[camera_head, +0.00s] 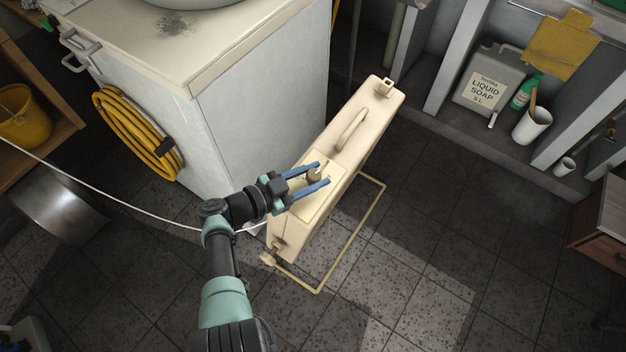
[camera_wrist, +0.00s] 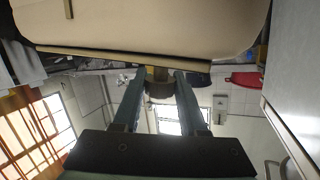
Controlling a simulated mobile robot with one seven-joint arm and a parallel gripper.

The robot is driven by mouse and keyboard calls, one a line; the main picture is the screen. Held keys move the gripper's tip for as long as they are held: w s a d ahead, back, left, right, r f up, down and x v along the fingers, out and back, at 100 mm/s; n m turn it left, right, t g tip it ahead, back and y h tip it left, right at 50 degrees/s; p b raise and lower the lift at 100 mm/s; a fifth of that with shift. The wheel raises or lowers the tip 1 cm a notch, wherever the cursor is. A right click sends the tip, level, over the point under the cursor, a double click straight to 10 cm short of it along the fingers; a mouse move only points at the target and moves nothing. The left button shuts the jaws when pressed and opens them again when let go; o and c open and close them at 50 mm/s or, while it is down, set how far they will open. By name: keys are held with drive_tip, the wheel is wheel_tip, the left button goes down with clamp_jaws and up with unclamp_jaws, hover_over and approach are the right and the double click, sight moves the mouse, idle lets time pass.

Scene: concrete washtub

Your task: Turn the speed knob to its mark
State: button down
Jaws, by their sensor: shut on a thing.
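The speed knob (camera_head: 314,174) is a small brownish round knob on the light panel (camera_head: 303,205) of a cream, upright, narrow machine (camera_head: 290,235). My gripper (camera_head: 323,173) reaches over the panel with its two blue fingers on either side of the knob, shut on it. In the wrist view the knob (camera_wrist: 160,88) sits between the fingertips of my gripper (camera_wrist: 160,80), below the cream panel edge (camera_wrist: 150,55). The mark cannot be made out in either view, and the knob's pointing direction is unclear.
A carry handle (camera_head: 352,128) rises from the machine's top. A white cabinet (camera_head: 265,110) with a coiled yellow hose (camera_head: 130,130) is close on the left. The tiled floor (camera_head: 450,240) at right is clear.

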drive_tip(key=m+g+b, duration=0.1)
drive_tip(key=b, duration=0.2)
drive_tip(key=m+g+h+b, duration=0.1)
drive_tip(key=g+b, duration=0.1)
drive_tip(key=b, duration=0.1)
drive_tip(key=m+g+b, duration=0.2)
drive_tip(key=b, duration=0.1)
drive_tip(key=shift+w+f+h, duration=0.15)
drive_tip(key=shift+f+h, duration=0.15)
drive_tip(key=shift+f, duration=0.05)
drive_tip(key=g+b, duration=0.1)
drive_tip(key=b, duration=0.1)
drive_tip(key=shift+m+b, duration=0.35)
drive_tip(key=shift+m, duration=0.05)
drive_tip(key=shift+r+g+b, duration=0.1)
drive_tip(key=shift+g+b, duration=0.3)
drive_tip(key=shift+b, duration=0.05)
drive_tip(key=shift+r+m+g+b, duration=0.3)
drive_tip(key=shift+m+g+b, duration=0.2)
drive_tip(key=shift+b, duration=0.35)
drive_tip(key=shift+c, duration=2.3)
unclamp_jaws()
